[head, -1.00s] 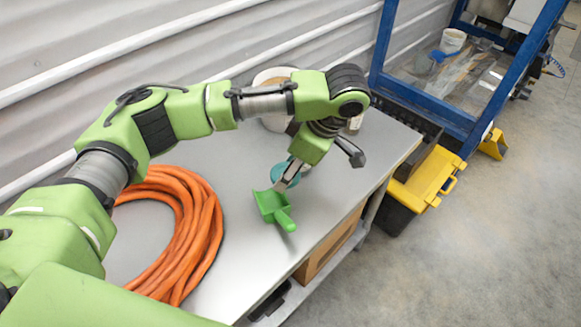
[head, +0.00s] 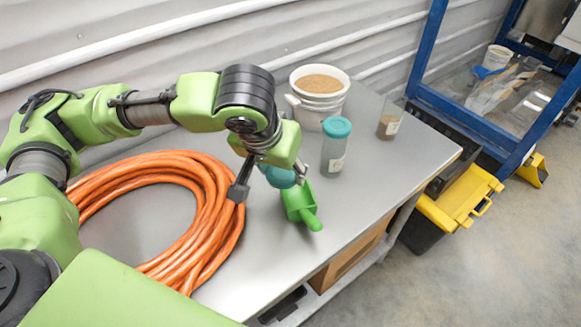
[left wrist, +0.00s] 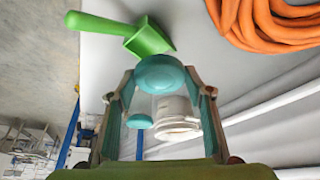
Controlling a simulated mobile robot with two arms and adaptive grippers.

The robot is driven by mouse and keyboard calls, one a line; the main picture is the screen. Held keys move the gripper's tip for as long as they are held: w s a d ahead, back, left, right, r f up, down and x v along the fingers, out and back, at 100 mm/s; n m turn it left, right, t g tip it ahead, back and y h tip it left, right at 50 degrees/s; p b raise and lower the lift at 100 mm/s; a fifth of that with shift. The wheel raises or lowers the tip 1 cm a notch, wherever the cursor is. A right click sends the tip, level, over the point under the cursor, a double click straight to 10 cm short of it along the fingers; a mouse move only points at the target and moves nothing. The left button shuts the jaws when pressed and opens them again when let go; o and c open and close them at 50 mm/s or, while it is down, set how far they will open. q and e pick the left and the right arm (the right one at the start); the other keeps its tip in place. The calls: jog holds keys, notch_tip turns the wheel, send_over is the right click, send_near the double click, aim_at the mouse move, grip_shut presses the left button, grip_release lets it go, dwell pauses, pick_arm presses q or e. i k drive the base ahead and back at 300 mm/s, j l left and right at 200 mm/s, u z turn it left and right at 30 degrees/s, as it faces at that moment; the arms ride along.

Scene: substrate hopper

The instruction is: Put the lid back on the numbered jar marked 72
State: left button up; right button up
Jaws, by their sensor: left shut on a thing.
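My left gripper (head: 268,181) is shut on a round teal lid (head: 281,178). In the left wrist view the lid (left wrist: 160,73) sits between the fingertips. It is held over the table beside the green scoop. A clear jar (head: 389,124) with brown contents and no visible lid stands near the table's back right. Another clear jar (head: 333,155) wears a teal lid and stands closer to my gripper. Both jars carry pale labels, but their numbers are too small to read. My right gripper is not in view.
A white bucket (head: 318,106) of tan grain stands at the back. A green scoop (head: 300,203) lies near my gripper, and a coiled orange hose (head: 205,215) covers the table's left part. The tabletop (head: 382,178) in front of the jars is clear.

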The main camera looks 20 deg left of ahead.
aim_at(396, 100)
jog(key=u, duration=0.25)
jog(key=l+u, duration=0.95)
jog(key=k+l, duration=0.1)
jog(key=l, duration=0.8)
jog(key=k+l+u, duration=0.1)
jog(key=l, duration=0.3)
jog(key=k+l, duration=0.1)
jog(key=l, duration=0.35)
jog(key=k+l+u, duration=0.1)
jog(key=l, duration=0.3)
